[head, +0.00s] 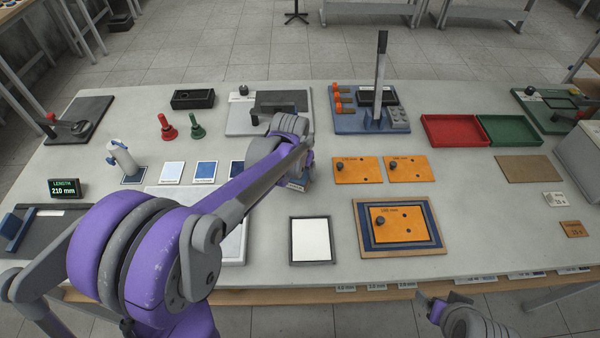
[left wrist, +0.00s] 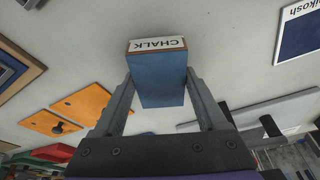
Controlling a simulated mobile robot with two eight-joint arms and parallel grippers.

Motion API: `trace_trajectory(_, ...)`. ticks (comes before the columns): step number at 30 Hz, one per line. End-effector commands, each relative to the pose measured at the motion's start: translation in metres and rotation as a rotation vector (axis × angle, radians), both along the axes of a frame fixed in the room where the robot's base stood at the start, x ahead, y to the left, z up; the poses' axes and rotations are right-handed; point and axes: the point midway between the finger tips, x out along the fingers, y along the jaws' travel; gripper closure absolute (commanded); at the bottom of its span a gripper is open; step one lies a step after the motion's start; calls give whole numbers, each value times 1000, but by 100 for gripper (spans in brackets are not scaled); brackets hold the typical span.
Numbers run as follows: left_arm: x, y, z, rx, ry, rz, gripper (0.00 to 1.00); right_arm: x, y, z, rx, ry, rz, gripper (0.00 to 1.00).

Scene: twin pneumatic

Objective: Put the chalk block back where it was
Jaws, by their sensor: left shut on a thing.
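The chalk block is a blue block with a white label reading CHALK; in the left wrist view the chalk block (left wrist: 158,80) sits between both fingers. My left gripper (left wrist: 158,92) is shut on its sides. In the head view the chalk block (head: 297,185) is mostly hidden behind my left forearm, with only its label end showing near the middle of the table. I cannot tell whether it touches the table. My right gripper (head: 440,299) is at the table's front edge, its fingers apart and empty.
Three sample cards (head: 171,173) lie left of my left forearm. A white-faced framed panel (head: 311,241) and a blue-framed board with an orange plate (head: 401,223) lie at the front. Orange plates (head: 356,170) lie right of the block. A tall post (head: 380,75) stands behind them.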

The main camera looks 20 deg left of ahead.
Motion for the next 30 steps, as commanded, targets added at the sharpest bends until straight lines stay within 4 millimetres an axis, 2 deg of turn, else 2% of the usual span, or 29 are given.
trace_trajectory(13,0,0,-10,0,1,0,87,-2,0,-4,0,4,0,18)
trace_trajectory(14,0,0,-10,0,1,0,24,-2,0,-5,0,4,0,18)
trace_trajectory(18,0,0,-9,0,0,0,0,-2,0,-4,0,3,0,18)
trace_trajectory(26,0,0,-6,0,-1,0,0,-1,0,-2,0,1,0,18)
trace_trajectory(30,-3,0,7,0,-1,0,0,1,0,2,0,-1,0,18)
